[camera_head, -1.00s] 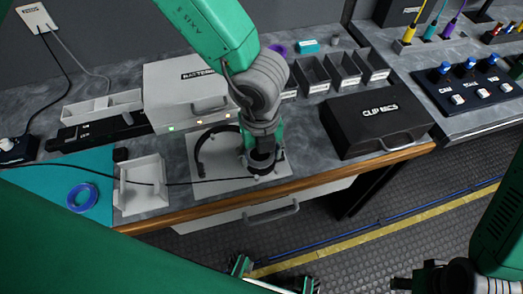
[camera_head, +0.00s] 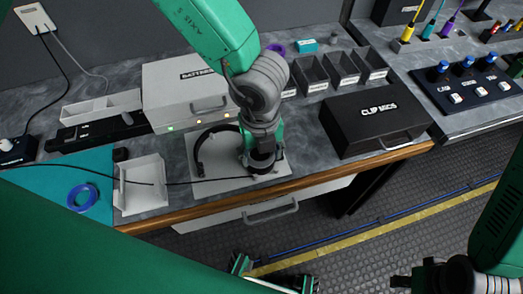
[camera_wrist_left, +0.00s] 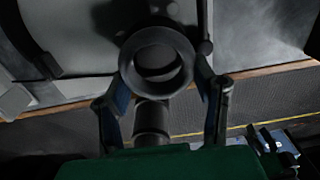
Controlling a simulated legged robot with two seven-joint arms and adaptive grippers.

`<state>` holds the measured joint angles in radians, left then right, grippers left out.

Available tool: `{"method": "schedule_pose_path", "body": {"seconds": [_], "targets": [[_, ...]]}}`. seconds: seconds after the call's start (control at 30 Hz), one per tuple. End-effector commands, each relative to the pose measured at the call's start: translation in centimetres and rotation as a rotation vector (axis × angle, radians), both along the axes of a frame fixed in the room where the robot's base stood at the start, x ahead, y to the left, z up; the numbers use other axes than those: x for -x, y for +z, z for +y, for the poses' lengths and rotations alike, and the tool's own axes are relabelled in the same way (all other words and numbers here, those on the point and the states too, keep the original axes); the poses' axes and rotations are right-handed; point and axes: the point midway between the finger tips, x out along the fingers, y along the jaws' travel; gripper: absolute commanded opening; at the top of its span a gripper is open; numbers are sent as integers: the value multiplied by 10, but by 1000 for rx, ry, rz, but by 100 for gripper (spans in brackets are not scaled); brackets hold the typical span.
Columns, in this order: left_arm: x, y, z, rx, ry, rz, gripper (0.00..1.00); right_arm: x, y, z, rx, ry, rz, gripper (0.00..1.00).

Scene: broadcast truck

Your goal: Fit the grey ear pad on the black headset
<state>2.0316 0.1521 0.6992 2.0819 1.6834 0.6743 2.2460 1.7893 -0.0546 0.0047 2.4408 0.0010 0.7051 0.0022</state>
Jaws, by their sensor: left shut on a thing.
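The black headset (camera_head: 204,148) lies on a pale grey board at the front of the bench, its curved band to the left of my left gripper. My left gripper (camera_head: 262,158) points down over the right part of the board and is shut on the grey ear pad. In the left wrist view the ear pad (camera_wrist_left: 157,62) is a round ring between the two fingers, with a dark area behind it. The ear cup there is mostly hidden, and I cannot tell whether pad and cup touch. My right arm is at the lower right; its gripper's fingers cannot be made out.
The board (camera_head: 212,187) lies near the wooden bench edge. A white tray (camera_head: 126,198) and a blue ring (camera_head: 82,197) on a teal mat are left. A white battery case (camera_head: 172,84) stands behind, a black clip mics case (camera_head: 352,134) right. A dark cable crosses the tray and board.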

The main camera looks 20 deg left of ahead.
Motion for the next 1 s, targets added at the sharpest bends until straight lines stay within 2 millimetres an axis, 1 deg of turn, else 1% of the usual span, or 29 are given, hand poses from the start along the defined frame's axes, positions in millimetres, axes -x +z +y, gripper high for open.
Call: {"method": "schedule_pose_path", "body": {"seconds": [1.0], "targets": [[0,1,0,0,-1,0,31,0,7,0,0,0,0,40]]}}
